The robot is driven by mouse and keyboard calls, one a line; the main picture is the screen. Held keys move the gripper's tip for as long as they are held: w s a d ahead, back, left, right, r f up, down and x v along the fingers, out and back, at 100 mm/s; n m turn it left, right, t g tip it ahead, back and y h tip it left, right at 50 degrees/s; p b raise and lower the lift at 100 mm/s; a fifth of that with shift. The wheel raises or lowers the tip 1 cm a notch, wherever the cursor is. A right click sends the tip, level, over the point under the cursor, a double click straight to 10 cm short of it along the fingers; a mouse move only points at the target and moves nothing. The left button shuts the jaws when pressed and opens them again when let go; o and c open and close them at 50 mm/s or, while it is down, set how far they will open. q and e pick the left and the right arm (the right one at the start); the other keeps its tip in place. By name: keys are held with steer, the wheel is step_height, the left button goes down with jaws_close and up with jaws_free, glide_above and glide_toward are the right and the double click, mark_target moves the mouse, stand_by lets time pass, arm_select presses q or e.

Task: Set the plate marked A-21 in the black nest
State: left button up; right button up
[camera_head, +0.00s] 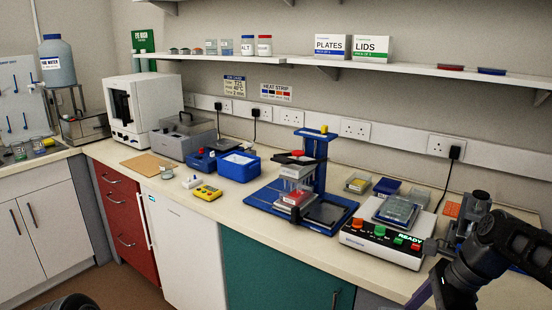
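No label reading A-21 is legible in the head view. A clear plate (397,210) lies on top of the white instrument with the lit READY sign. A plate with red contents (296,196) sits under the head of the blue stand. A flat black recess (327,212) on the blue base, right of the red plate, looks empty; I cannot tell if it is the black nest. My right arm comes in at the lower right; a dark purple part of its gripper (424,294) shows by the bench front, its opening unclear. My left gripper is not recognisable.
The white READY instrument (375,249) stands near the front edge. The blue stand (312,160) rises beside it. Small boxes (387,187) lie behind the instrument. A blue tub (238,166) and yellow device (207,192) stand left. The bench front below the blue base is clear.

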steer(key=w+a+f+n+g, duration=0.3)
steer(key=a+f+n+g, duration=0.1)
steer(key=a+f+n, duration=0.5)
step_height(320, 180, down, 4)
steer(key=shift+w+a+f+n+h, duration=0.15)
steer(key=shift+w+n+h, duration=0.2)
steer(key=shift+n, duration=0.75)
steer(key=shift+s, duration=0.1)
steer(key=n, duration=0.2)
steer(key=n+g+h, duration=0.1)
steer(key=n, duration=0.1)
steer(key=shift+n+h, duration=0.25)
steer(key=shift+n, duration=0.05)
